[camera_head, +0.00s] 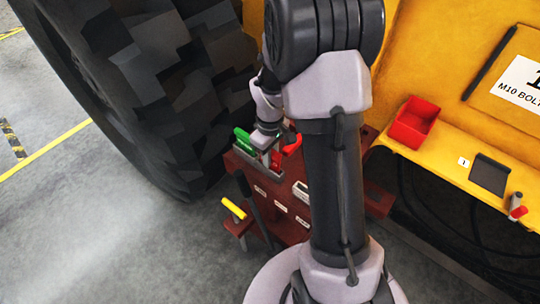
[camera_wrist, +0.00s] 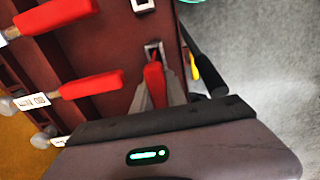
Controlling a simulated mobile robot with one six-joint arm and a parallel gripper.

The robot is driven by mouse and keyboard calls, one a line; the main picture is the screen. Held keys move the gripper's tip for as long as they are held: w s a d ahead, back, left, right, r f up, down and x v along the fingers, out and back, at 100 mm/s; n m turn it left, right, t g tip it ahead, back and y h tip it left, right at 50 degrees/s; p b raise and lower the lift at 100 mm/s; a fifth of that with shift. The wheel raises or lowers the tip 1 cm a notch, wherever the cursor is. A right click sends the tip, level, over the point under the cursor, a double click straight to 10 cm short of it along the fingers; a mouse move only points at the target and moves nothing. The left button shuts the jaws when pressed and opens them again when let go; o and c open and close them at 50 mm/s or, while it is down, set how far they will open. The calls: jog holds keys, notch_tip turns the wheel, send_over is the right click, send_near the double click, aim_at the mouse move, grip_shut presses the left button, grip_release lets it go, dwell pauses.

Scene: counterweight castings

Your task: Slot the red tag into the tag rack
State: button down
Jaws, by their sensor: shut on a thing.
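In the wrist view my gripper (camera_wrist: 157,85) is shut on a narrow red piece, which I take for the red tag (camera_wrist: 155,84). The tag's far end is at or close to a pale-framed opening (camera_wrist: 153,47) in a dark red surface; I cannot tell whether it is inside. In the head view my gripper (camera_head: 267,153) is low over the dark red casting (camera_head: 283,213), by a grey channel (camera_head: 257,168). The tag is not clear there. I cannot tell for sure which part is the tag rack.
Red handles (camera_wrist: 90,87) lie left of my gripper. A green handle (camera_head: 243,138) and a yellow handle (camera_head: 233,208) are near the casting. A large tyre (camera_head: 140,80) stands at left. A red bin (camera_head: 414,122) and black plate (camera_head: 489,173) sit on the yellow ledge at right.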

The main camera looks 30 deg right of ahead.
jog(key=shift+f, duration=0.1)
jog(key=c, duration=1.3)
grip_release()
jog(key=shift+o, duration=0.2)
notch_tip(320, 180, up, 24)
jog(key=p, duration=1.4)
jog(key=shift+r, duration=0.2)
